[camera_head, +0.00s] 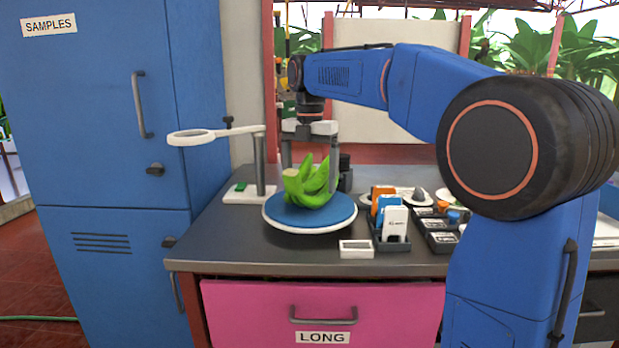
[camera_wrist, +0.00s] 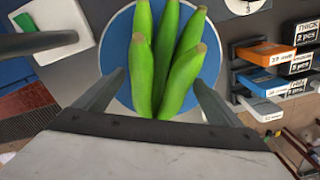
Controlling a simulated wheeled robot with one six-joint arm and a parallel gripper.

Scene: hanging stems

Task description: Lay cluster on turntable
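A green banana cluster (camera_head: 312,188) rests on the blue top of the round turntable (camera_head: 345,216). In the wrist view the cluster (camera_wrist: 167,60) has several fingers with brown cut tips, and the turntable (camera_wrist: 118,55) shows around it. My gripper (camera_head: 310,168) points down right above the cluster, its two fingers wide apart. In the wrist view my gripper (camera_wrist: 160,80) has one finger on each side of the cluster, with a narrow gap at the left. Contact on the right side is hard to tell.
A magnifier stand (camera_head: 258,170) rises close left of the turntable. A black holder with orange, blue and white boxes (camera_head: 394,224) stands right of it, beside dark trays (camera_head: 436,230). A small white tray (camera_head: 356,249) lies in front. The blue SAMPLES cabinet (camera_head: 100,120) is at left.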

